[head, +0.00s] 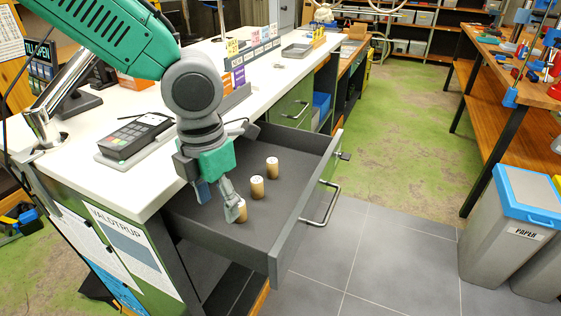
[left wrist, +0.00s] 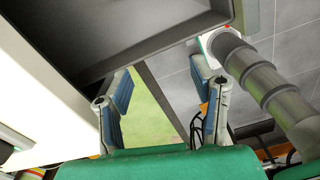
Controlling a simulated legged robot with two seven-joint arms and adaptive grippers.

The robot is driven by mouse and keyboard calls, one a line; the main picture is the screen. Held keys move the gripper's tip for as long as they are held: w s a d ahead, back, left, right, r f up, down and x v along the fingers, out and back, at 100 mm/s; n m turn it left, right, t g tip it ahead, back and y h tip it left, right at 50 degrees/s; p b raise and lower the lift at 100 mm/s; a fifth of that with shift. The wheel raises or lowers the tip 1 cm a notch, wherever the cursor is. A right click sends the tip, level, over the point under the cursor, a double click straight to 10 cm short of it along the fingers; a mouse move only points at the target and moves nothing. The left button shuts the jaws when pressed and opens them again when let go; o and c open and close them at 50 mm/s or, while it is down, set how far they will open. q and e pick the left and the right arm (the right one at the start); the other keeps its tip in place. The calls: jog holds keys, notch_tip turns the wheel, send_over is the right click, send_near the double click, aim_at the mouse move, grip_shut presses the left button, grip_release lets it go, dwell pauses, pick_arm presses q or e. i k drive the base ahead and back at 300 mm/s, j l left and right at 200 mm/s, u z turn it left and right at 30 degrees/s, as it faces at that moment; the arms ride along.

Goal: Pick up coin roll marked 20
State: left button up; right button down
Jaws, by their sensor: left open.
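Three tan coin rolls with white tops stand upright in the open grey drawer (head: 290,212): a far one (head: 272,168), a middle one (head: 257,188) and a near one (head: 240,213). I cannot read a number on any of them. My left gripper (head: 218,206) is open over the drawer's near left part. One finger is right by the near roll and partly covers it; I cannot tell if they touch. In the left wrist view, nothing shows between the open fingers (left wrist: 163,82) but floor and a dark edge, and no coin roll. My right gripper is not seen.
The white counter (head: 130,185) with a card terminal (head: 136,134) borders the drawer on the left. The drawer's front panel with its handle (head: 322,208) stands at right. A grey bin (head: 512,235) with a blue lid stands far right. The drawer floor's far part is clear.

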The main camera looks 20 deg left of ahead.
aim_at(272, 162)
jog(key=i, duration=0.85)
